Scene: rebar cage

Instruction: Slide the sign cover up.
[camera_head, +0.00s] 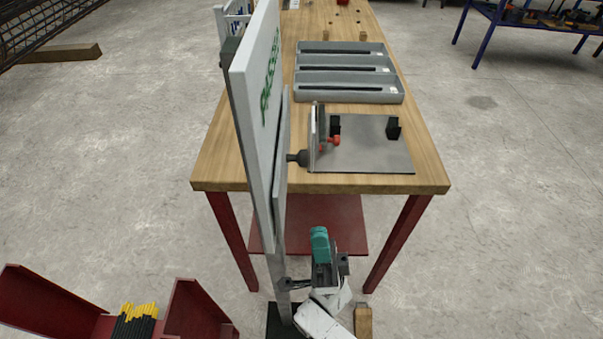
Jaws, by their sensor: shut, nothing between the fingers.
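A tall white sign board (258,110) with green lettering stands nearly edge-on on a grey post (278,268). The sign cover (281,165) is a thin grey panel on the board's right side, over its lower part. A black knob (298,157) sticks out to the right from the cover. My gripper (284,285) is low by the post, well below the cover and its knob, with its fingers pointing left. It is shut and empty. I cannot tell whether the fingertips touch the post.
Behind stands a wooden table (225,165) with red legs. It carries a grey plate with a clamp fixture (362,150) and grey trays (348,78). A red bin (190,312) with yellow-tipped rods is at lower left.

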